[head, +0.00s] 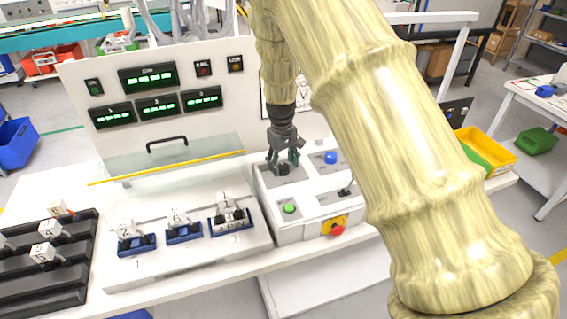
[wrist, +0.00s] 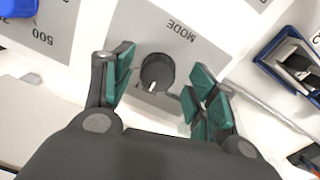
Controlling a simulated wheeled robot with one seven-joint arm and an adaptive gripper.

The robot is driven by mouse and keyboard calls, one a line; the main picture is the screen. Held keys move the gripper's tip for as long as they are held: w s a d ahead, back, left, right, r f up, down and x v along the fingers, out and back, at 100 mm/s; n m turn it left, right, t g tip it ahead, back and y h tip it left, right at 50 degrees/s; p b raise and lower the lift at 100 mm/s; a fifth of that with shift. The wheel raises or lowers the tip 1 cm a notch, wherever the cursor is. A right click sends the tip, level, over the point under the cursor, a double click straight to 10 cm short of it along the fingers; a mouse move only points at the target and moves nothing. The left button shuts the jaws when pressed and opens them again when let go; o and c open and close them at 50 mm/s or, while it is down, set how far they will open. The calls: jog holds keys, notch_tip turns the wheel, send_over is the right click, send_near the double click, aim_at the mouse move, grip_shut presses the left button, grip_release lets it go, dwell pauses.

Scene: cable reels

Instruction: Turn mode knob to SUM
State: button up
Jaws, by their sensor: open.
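The mode knob (wrist: 157,73) is a round black dial with a white pointer mark, on a grey panel marked MODE in the wrist view. In that view the pointer is toward the bottom of the picture; the position labels around the knob, including SUM, are not readable. My gripper (wrist: 162,88) is open, with its green-padded fingers on either side of the knob and apart from it. In the head view my gripper (head: 284,162) is over the back left of the white control box (head: 290,238), where the knob (head: 283,170) is partly hidden by the fingers.
The box also has a blue button (head: 330,158), a green button (head: 289,208), a black lever (head: 345,191) and a red emergency stop (head: 337,229). A clear guard with a yellow edge (head: 168,168) and several blue fixtures (head: 184,233) stand to the left.

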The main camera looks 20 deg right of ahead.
jog(key=shift+w+f, duration=0.1)
jog(key=shift+f, duration=0.6)
jog(key=c, duration=1)
